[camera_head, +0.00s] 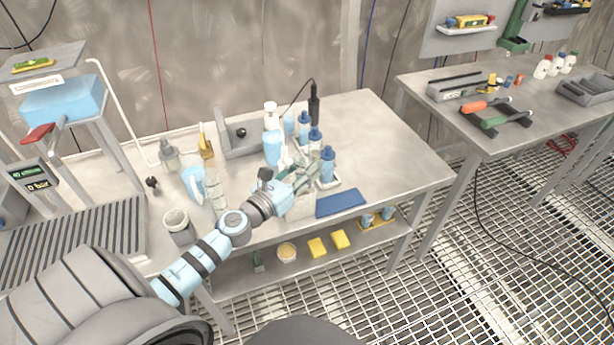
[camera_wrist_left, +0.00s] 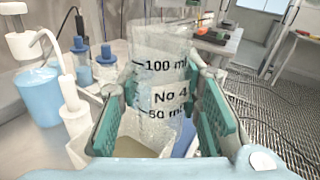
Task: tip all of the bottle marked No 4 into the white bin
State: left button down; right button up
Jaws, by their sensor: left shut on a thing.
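My left gripper (camera_head: 292,187) is over the front part of the middle bench. In the left wrist view, its green-padded fingers are shut on a clear bottle marked No 4 (camera_wrist_left: 160,72), with 50 ml and 100 ml marks. The print reads upright there; I cannot tell the bottle's contents. In the head view the gripper and nearby things mostly hide the bottle. A pale box-like container (camera_head: 300,207), perhaps the white bin, stands just below the gripper at the bench's front edge, partly hidden. My right gripper is not in view.
Blue-capped bottles (camera_head: 327,165) stand close behind the gripper, near a white pump bottle (camera_head: 272,145). A blue mat (camera_head: 341,203) lies to the right of the gripper. The bench's right end is clear.

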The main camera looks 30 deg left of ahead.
aim_at(296, 164)
pick_arm(q)
jog(key=shift+a+f+m, duration=0.15)
jog(key=shift+a+m, duration=0.1)
jog(key=shift+m, duration=0.45)
notch_tip(296, 164, up, 3)
jog(key=p, duration=0.3)
jog(key=shift+r, duration=0.2)
jog(key=shift+f, duration=0.1)
